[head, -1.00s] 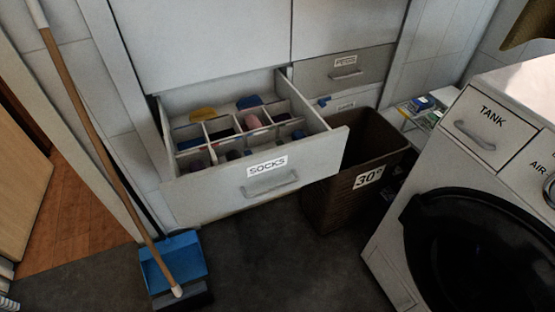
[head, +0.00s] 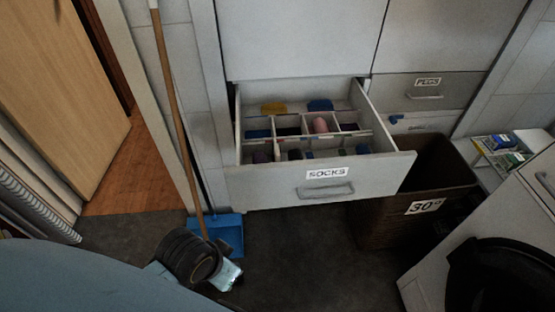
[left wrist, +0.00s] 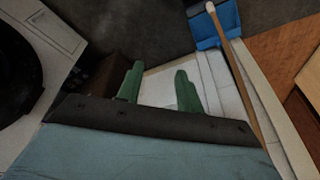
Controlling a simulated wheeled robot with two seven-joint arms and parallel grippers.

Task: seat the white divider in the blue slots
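White dividers (head: 305,125) form a grid of compartments inside the open drawer (head: 330,187) labelled SOCKS. I cannot tell which one is the task's divider, and no blue slots can be made out. In the left wrist view, my left gripper (left wrist: 160,89) has two green fingers spread apart with nothing clearly between them; a pale surface shows beyond. In the head view, my left arm enters at the lower left, in front of the drawer and below it; its fingertips are not clear there. My right gripper is out of view.
Rolled coloured socks (head: 320,125) fill several compartments. A brown basket (head: 400,215) marked 30° stands right of the drawer. A white machine (head: 500,220) is at the right. Dark floor (head: 310,260) lies clear in front.

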